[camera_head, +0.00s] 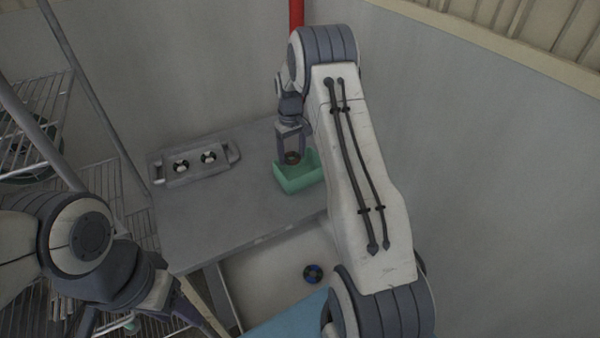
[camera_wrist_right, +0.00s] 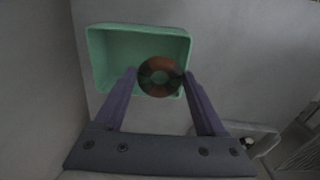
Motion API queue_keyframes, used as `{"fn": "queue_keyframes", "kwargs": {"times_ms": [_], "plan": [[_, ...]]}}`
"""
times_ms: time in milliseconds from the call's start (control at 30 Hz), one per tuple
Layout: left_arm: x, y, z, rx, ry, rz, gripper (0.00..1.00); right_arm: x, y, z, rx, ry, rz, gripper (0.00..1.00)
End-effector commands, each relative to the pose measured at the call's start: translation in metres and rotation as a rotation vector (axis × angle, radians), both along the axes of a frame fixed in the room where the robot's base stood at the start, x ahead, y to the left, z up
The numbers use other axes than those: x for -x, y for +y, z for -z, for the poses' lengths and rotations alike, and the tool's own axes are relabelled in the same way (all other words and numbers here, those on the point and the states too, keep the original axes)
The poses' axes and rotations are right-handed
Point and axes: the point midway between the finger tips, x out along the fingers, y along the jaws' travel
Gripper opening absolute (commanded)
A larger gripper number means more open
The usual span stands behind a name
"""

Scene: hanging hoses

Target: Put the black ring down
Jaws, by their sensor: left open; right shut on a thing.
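My right gripper (camera_head: 290,148) is shut on a dark ring (camera_wrist_right: 160,76) with brown patches. In the right wrist view the ring sits between the fingertips, over the near edge of a green open bin (camera_wrist_right: 105,60). The ring also shows small and brown in the head view (camera_head: 292,157), at the green bin (camera_head: 298,183) on the grey table. Whether it touches the bin is unclear. My left gripper (camera_head: 138,321) is open at the lower left, away from the table, and partly cut off by the picture's edge.
A grey tray (camera_head: 190,178) with two black-and-white round pieces stands on the table's left back. Wire shelves stand at the left. The table's middle (camera_head: 205,220) is clear.

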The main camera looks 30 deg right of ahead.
Motion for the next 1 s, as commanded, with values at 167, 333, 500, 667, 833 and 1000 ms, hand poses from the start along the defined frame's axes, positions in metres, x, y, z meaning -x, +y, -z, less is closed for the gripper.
{"fn": "queue_keyframes", "kwargs": {"times_ms": [167,333,500,667,833,1000], "plan": [[0.0,0.0,-0.008,0.0,0.0,0.0,0.5,-0.008,-0.031,-0.005,0.001,0.001,0.002,0.2],[0.0,0.0,-0.019,0.0,0.0,-0.001,0.5,-0.007,-0.034,0.021,-0.001,0.006,0.001,0.2],[0.0,0.0,-0.026,0.0,0.0,-0.001,0.5,-0.007,-0.035,0.046,0.0,0.002,0.002,0.2],[0.0,0.0,-0.033,0.0,0.0,-0.002,0.5,-0.007,-0.034,0.062,0.0,0.003,0.002,0.2],[0.0,0.0,-0.041,0.0,0.0,-0.002,0.5,-0.008,-0.034,0.086,0.001,0.002,0.002,0.2],[0.0,0.0,-0.04,0.0,0.0,-0.002,0.5,-0.008,-0.034,0.092,0.002,-0.002,0.002,0.2]]}}
